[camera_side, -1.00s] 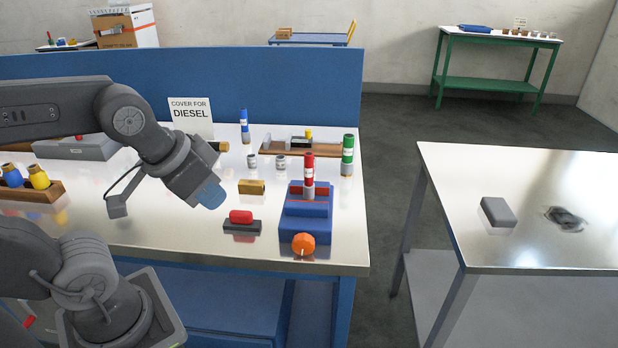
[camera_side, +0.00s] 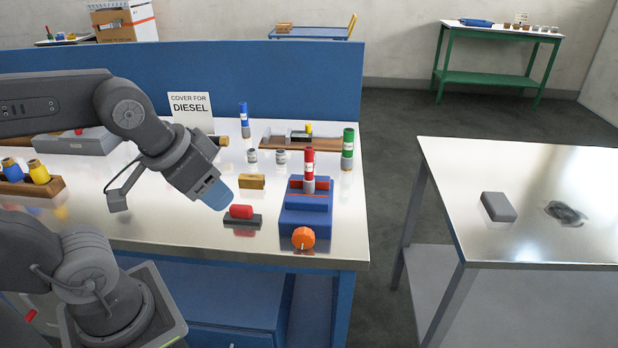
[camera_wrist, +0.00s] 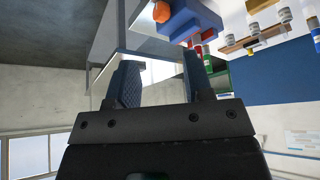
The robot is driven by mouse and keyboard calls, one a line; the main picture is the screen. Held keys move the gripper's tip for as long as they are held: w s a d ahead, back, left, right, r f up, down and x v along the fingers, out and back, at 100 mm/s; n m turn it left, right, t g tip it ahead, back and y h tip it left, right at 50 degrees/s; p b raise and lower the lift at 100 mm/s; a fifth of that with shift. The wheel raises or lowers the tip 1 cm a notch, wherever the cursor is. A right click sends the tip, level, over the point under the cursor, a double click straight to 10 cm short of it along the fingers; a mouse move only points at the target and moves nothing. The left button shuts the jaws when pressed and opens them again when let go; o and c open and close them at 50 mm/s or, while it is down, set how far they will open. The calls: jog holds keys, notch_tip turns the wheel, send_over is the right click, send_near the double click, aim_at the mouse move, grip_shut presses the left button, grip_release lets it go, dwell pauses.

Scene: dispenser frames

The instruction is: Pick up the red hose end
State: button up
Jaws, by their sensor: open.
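The red hose end (camera_side: 309,162) is a red cylinder with a white band and a grey lower part, standing upright in the blue dispenser block (camera_side: 305,219). It shows partly in the wrist view (camera_wrist: 205,37), near the blue block (camera_wrist: 190,18). My gripper (camera_side: 217,196) is left of it, above the bench and angled down to the right. In the wrist view my gripper (camera_wrist: 161,85) has its two fingers apart with nothing held between them.
A red piece on a dark base (camera_side: 242,213) lies just below my gripper. A brass block (camera_side: 251,181), an orange knob (camera_side: 303,238) and a green-topped cylinder (camera_side: 348,150) are nearby. A sign reading "COVER FOR DIESEL" (camera_side: 190,111) stands behind.

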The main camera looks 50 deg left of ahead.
jog(key=shift+o, duration=0.4)
jog(key=m+g+y, duration=0.4)
jog(key=m+y, duration=1.4)
jog(key=m, duration=0.1)
send_near(312, 158)
jog(key=a, duration=0.8)
jog(key=w+a, duration=0.1)
jog(key=a, duration=0.4)
